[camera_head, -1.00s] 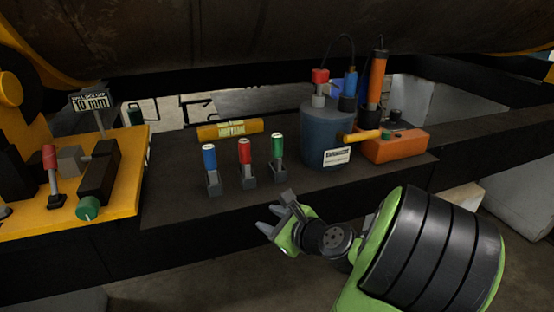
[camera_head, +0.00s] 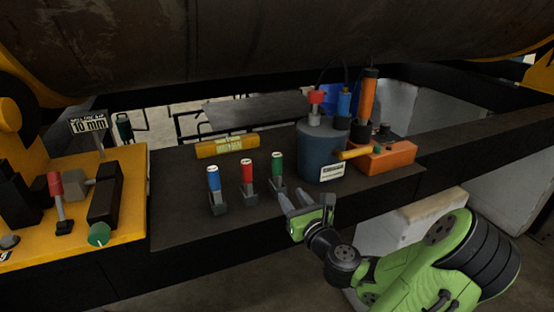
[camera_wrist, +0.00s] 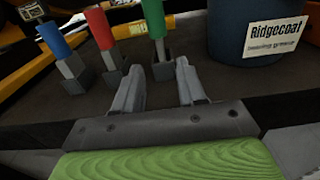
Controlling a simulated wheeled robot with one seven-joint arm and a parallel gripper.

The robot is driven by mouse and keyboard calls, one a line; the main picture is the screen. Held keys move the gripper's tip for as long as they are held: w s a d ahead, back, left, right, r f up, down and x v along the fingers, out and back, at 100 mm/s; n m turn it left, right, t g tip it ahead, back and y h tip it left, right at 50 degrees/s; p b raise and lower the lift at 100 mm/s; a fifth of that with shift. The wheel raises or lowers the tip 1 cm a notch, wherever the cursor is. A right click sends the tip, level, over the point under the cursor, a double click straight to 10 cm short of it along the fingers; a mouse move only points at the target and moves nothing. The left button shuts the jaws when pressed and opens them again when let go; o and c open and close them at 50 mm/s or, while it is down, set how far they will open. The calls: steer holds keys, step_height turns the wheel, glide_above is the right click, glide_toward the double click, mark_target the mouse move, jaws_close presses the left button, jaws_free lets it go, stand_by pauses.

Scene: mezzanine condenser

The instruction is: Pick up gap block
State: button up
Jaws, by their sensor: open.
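No object in view is labelled as a gap block, so I cannot tell which one it is. Three small grey stands on the dark bench hold upright coloured-handled pieces: blue (camera_head: 214,179), red (camera_head: 247,167) and green (camera_head: 277,164). In the wrist view they show as blue (camera_wrist: 54,40), red (camera_wrist: 100,30) and green (camera_wrist: 154,20). My gripper (camera_head: 306,200) is at the bench's front edge, just right of and in front of the green piece. Its fingers are apart and empty. In the wrist view the green piece stands beyond the gap between the fingertips (camera_wrist: 160,68).
A blue-grey Ridgecoat tub (camera_head: 318,150) stands right of the pieces, beside an orange box (camera_head: 387,158). At left, a yellow plate (camera_head: 125,210) carries a 10 mm sign (camera_head: 88,125) and a red-handled piece (camera_head: 57,187). A large dark cylinder overhangs the bench.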

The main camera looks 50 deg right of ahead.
mark_target(280, 181)
steer(key=p+x, duration=0.4)
steer(key=x, duration=0.6)
steer(key=shift+w+d+f, duration=0.1)
steer(key=shift+w+d, duration=0.15)
steer(key=shift+w, duration=0.05)
steer(key=shift+s+a, duration=0.15)
steer(key=shift+c, duration=0.9)
jaws_close()
